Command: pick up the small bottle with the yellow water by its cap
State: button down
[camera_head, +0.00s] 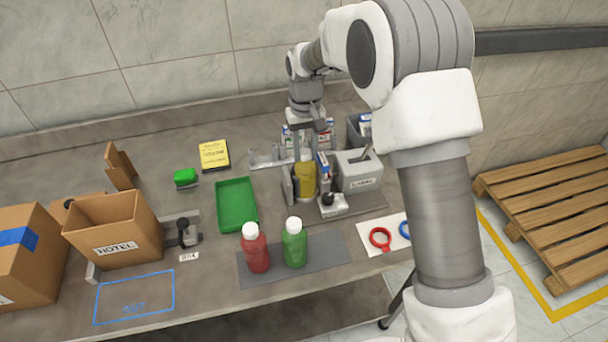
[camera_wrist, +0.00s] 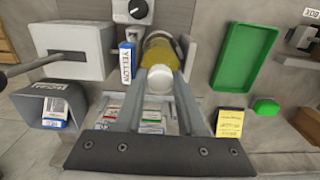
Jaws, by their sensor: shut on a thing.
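The small bottle with yellow water (camera_head: 305,180) stands in the feeder fixture at the back middle of the bench. In the wrist view the yellow bottle (camera_wrist: 160,50) has its white cap (camera_wrist: 159,80) toward me. My gripper (camera_wrist: 158,88) has its two fingers on either side of the cap and is shut on it. In the head view my gripper (camera_head: 306,140) is above the bottle, and the cap is mostly hidden by it. I cannot tell whether the bottle is lifted clear of the fixture.
A blue-and-white YELLOW label block (camera_wrist: 127,64) is close beside the bottle. A grey box with a lever (camera_head: 358,172) stands to its right. A green tray (camera_head: 237,206) lies to the left. Red (camera_head: 255,248) and green (camera_head: 294,243) bottles stand on a grey mat in front.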

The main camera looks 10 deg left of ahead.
jog(key=shift+a+r+p, duration=0.1)
jog(key=shift+r+p, duration=2.9)
jog(key=shift+r, duration=1.95)
